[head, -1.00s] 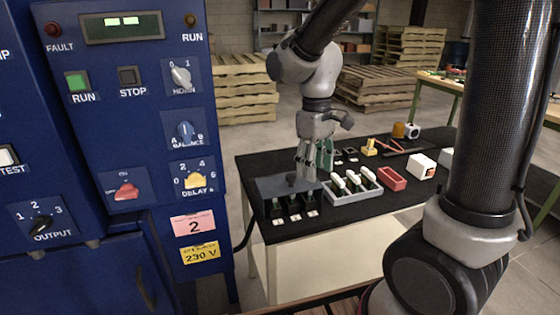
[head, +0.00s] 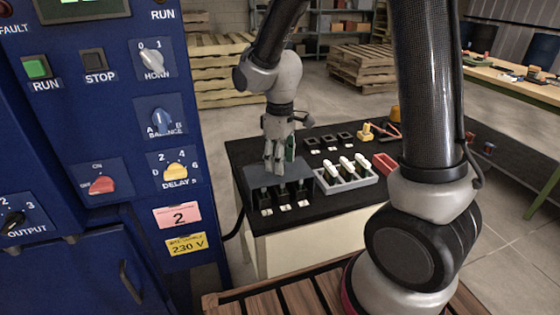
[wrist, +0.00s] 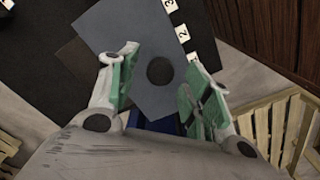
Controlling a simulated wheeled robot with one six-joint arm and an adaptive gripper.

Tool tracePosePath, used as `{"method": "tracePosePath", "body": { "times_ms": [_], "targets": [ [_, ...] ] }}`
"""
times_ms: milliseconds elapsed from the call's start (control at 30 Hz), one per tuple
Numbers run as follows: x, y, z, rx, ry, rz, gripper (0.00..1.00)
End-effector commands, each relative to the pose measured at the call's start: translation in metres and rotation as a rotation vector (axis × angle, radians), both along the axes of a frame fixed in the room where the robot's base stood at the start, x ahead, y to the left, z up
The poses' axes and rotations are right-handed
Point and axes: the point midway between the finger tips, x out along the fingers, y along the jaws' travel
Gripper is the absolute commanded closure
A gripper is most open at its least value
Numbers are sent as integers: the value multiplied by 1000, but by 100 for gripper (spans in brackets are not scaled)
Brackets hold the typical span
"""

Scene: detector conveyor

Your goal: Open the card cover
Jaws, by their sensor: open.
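The card cover (head: 297,171) is a flat grey plate lying on the dark table, behind the front row of numbered slots. It also fills the middle of the wrist view (wrist: 115,27), with a dark round knob (wrist: 160,71) on it. My gripper (head: 273,171) points down over the cover in the head view and hides the knob there. In the wrist view the green-padded fingers of my gripper (wrist: 160,76) are spread apart, one to each side of the knob. I cannot tell whether they touch it.
A grey tray (head: 321,186) with several white-topped cards stands right of the cover. A red box (head: 385,163) and yellow tool (head: 366,131) are farther right. Three dark blocks (head: 330,141) sit behind. The blue control cabinet (head: 120,165) stands close on the left.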

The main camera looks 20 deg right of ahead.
Motion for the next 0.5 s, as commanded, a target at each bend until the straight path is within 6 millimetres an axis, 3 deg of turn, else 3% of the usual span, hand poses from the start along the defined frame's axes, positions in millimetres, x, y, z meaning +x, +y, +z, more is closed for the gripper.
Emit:
{"method": "tracePosePath", "body": {
  "times_ms": [333,367,500],
  "targets": [
    [0,0,-8,0,0,-1,51],
    [0,0,-8,0,0,-1,53],
    [0,0,-8,0,0,-1,78]
  ]
}}
